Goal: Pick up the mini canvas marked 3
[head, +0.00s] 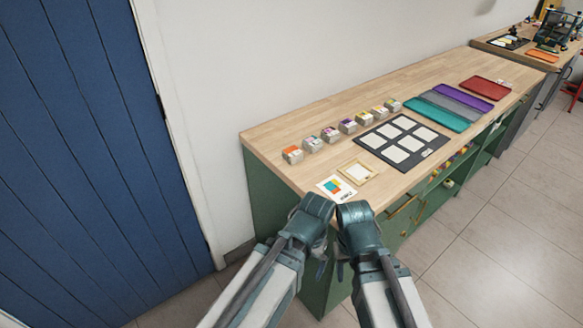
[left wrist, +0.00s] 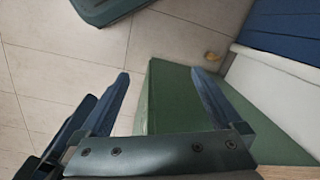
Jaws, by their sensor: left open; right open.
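Several small blocks with coloured tops, which look like the mini canvases, stand in a row on the wooden counter (head: 278,133) in the head view. The nearest has an orange top (head: 292,154); the farthest has a green one (head: 393,104). The marks are too small to read, so I cannot tell which is 3. My left gripper (left wrist: 160,76) is open and empty in the left wrist view, with the green cabinet side and floor beyond it. My right gripper (head: 341,270) is largely hidden by its own wrist, at the counter's near end, away from the blocks.
A printed card (head: 336,188) and a small wooden frame (head: 357,172) lie near the counter's close end. A dark tray with several white squares (head: 422,157) lies beside the row. Teal (head: 436,115), grey, purple and red (head: 485,88) trays lie farther along. A blue door stands left.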

